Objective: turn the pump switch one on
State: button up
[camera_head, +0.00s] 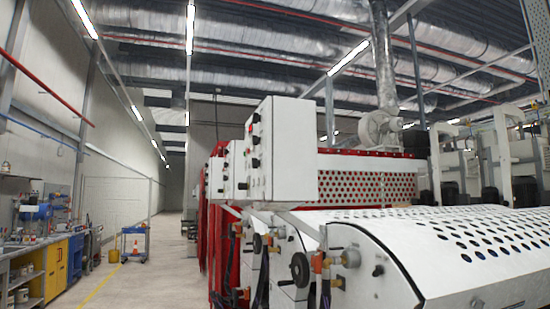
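A white control box (295,150) stands on the roller coater, right of the picture's middle. Its narrow left face carries a vertical row of small knobs (255,140), some dark and at least one red. A second, smaller white box (236,170) with dark knobs (242,186) sits behind it. I cannot tell which knob is pump switch one, nor how any knob is turned, as they are small and seen at a slant. My gripper is not in this view.
The coater's white perforated cover (455,235) fills the lower right. Black handwheels (300,269) and hose fittings (322,262) stick out along its near side. An open aisle (160,270) runs at left, with a blue cart (135,243) and yellow cabinets (56,267) beyond.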

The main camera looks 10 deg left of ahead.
aim_at(256, 163)
jog(key=u, duration=0.45)
jog(key=k, duration=1.05)
jog(key=u, duration=1.3)
jog(key=i, duration=0.4)
jog(key=u, duration=0.4)
jog(key=i, duration=3.9)
jog(key=z, duration=1.65)
jog(key=i, duration=0.85)
jog(key=z, duration=0.9)
